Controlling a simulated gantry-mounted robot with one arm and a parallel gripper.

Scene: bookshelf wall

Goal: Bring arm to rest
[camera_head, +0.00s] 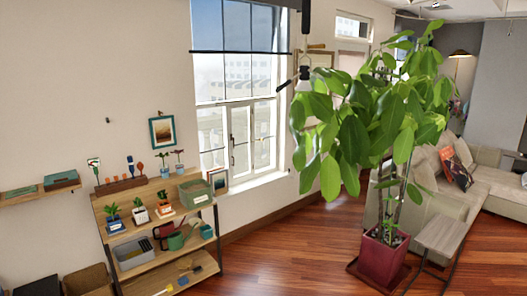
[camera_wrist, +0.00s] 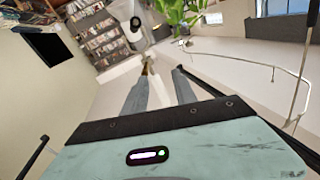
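My gripper (camera_wrist: 163,78) shows in the wrist view, with two grey fingers reaching away from the pale green gripper body. The fingers stand apart with a gap between them, and I see nothing held. A pale wall or floor area and a small gold-brown thing show beyond the gap. In the head view I cannot clearly make out my gripper. A dark upright shape with a pale part hangs in front of the window side, and I cannot tell whether it is my arm.
A wooden shelf unit (camera_head: 150,229) with potted plants, a green watering can (camera_head: 175,240) and bins stands at the left. A tall leafy plant in a red pot (camera_head: 383,249) stands right of centre, by a small side table (camera_head: 438,237) and sofa (camera_head: 430,212). Floor between is clear.

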